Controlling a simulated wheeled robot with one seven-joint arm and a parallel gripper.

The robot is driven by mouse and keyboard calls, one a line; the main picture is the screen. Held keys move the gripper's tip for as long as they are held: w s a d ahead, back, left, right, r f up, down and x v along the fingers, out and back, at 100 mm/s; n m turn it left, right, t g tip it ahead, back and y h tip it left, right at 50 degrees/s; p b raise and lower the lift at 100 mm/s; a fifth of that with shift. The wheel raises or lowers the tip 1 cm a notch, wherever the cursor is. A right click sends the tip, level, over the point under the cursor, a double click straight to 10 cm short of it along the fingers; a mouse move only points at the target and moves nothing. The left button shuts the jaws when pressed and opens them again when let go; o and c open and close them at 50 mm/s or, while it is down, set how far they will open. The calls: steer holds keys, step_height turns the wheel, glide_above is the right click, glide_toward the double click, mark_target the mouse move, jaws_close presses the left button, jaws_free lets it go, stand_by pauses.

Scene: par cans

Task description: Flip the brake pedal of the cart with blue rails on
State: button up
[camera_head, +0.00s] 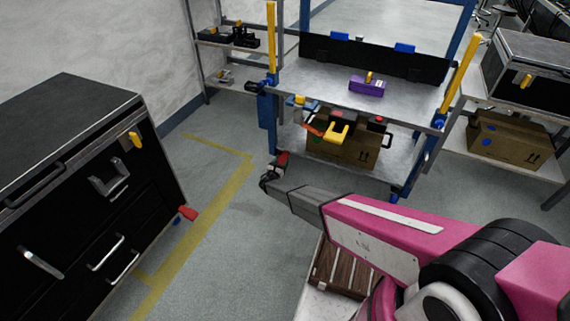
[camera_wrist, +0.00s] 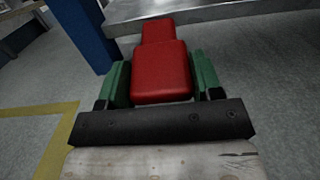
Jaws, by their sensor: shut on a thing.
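The cart with blue rails (camera_head: 268,112) stands at the upper middle of the head view, with grey shelves and upright yellow bars. Its red brake pedal (camera_head: 283,158) sticks out low at the cart's left front. The pedal (camera_wrist: 161,72) fills the middle of the wrist view, beside a blue post (camera_wrist: 82,32). My gripper (camera_head: 272,176) reaches the pedal from the front; its green fingers (camera_wrist: 162,84) lie on both sides of the red pad, shut on it. The pedal's hinge is hidden.
A black drawer cabinet (camera_head: 160,165) with another red pedal (camera_head: 188,213) stands at left. A cardboard box (camera_head: 350,150) sits on the cart's lower shelf and a purple box (camera_head: 367,86) above. Floor with yellow tape (camera_head: 225,190) is clear between.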

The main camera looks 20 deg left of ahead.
steer(key=shift+f, duration=0.25)
steer(key=o, duration=1.3)
